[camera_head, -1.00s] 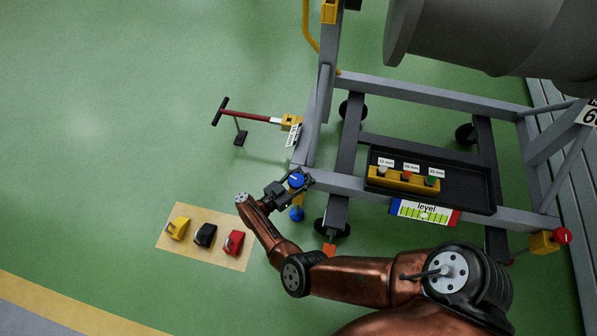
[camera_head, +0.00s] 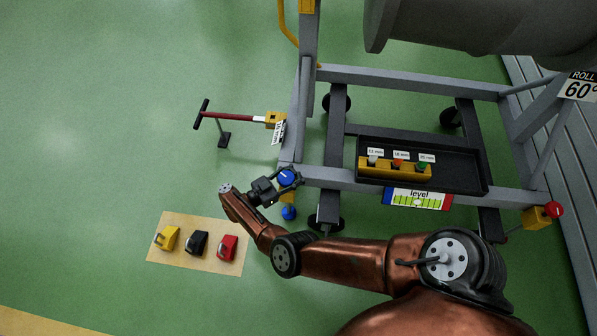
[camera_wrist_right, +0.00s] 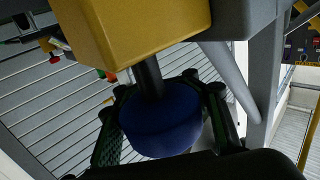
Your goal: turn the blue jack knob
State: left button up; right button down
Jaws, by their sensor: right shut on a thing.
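The blue jack knob (camera_head: 287,176) is at the near left corner of the grey stand. In the right wrist view the knob (camera_wrist_right: 160,122) sits on a dark shaft beside a yellow block (camera_wrist_right: 138,32). My right gripper (camera_head: 283,182) is at the knob, with a finger on each side of it. It is shut on the knob, and the finger pads show at both sides in the wrist view (camera_wrist_right: 165,128). A second blue round part (camera_head: 289,213) shows below the gripper. My left gripper is not in view.
A black tray (camera_head: 470,180) with a yellow block of coloured pieces lies on the stand above a level gauge (camera_head: 417,199). A red knob (camera_head: 553,209) is at the right corner. A red-handled bar (camera_head: 232,117) is at left. A tan mat (camera_head: 160,250) holds three small items.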

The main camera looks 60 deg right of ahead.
jog(key=c, duration=1.9)
grip_release()
jog(key=shift+w+a, duration=0.25)
jog(key=o, duration=0.6)
jog(key=shift+s+d, duration=0.2)
jog(key=shift+d, duration=0.05)
jog(key=shift+r, duration=0.15)
notch_tip(320, 180, up, 10)
jog(key=shift+f, duration=0.15)
jog(key=shift+o, duration=0.2)
